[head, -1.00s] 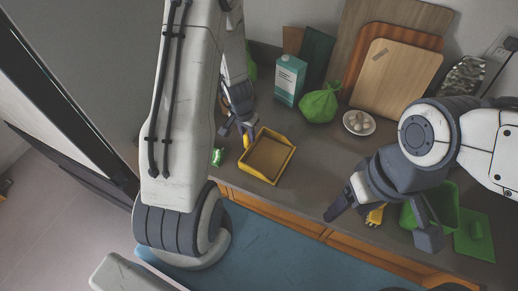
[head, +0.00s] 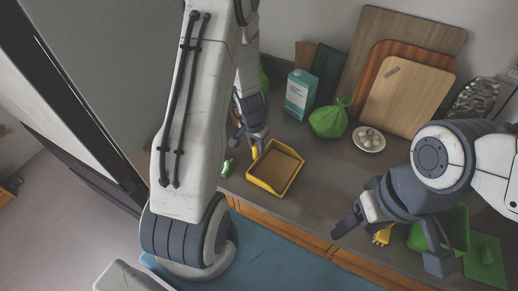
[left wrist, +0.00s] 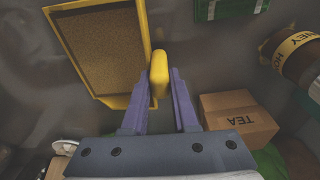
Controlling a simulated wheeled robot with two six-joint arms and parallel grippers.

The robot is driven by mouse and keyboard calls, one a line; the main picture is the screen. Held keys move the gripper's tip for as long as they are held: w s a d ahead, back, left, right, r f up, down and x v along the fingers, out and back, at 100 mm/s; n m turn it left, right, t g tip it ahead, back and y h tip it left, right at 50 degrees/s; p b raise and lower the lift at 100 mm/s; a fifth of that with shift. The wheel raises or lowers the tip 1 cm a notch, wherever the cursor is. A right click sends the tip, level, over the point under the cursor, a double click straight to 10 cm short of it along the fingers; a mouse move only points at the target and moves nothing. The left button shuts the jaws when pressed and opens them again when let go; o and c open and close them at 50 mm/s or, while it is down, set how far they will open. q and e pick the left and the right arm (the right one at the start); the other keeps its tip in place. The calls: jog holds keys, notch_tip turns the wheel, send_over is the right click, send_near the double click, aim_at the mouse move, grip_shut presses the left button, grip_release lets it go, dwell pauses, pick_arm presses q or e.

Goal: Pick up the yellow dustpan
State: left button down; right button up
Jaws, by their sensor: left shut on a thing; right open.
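The yellow dustpan (head: 274,187) with a brown inner surface lies at the counter's front edge in the head view, left of centre. Its pan also shows at the upper left of the left wrist view (left wrist: 146,30). My left gripper (head: 252,143) is at the pan's back left. In the left wrist view its two fingers (left wrist: 159,92) are shut on the yellow handle (left wrist: 159,68), one finger on each side. I cannot tell whether the pan is clear of the counter. My right gripper (head: 392,240) is open at the front edge, at the right, apart from the dustpan.
A yellow item (head: 382,235) lies between my right fingers, beside a green bin (head: 457,228) and green lid (head: 488,262). Behind stand a teal carton (head: 299,95), green bag (head: 329,119), plate (head: 369,139) and cutting boards (head: 407,97). A tea box (left wrist: 237,115) is near my left fingers.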

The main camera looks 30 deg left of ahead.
pick_arm(q)
jog(key=shift+r+p, duration=1.3)
jog(key=shift+r, duration=0.65)
jog(key=shift+s+d+r, duration=0.1)
jog(key=shift+d+r, duration=0.15)
jog(key=shift+d, duration=0.3)
jog(key=s+d+r+p, duration=0.1)
jog(key=d+r+p, duration=0.8)
jog(key=d+p, duration=0.1)
jog(key=shift+s+d, duration=0.2)
jog(key=shift+d, duration=0.05)
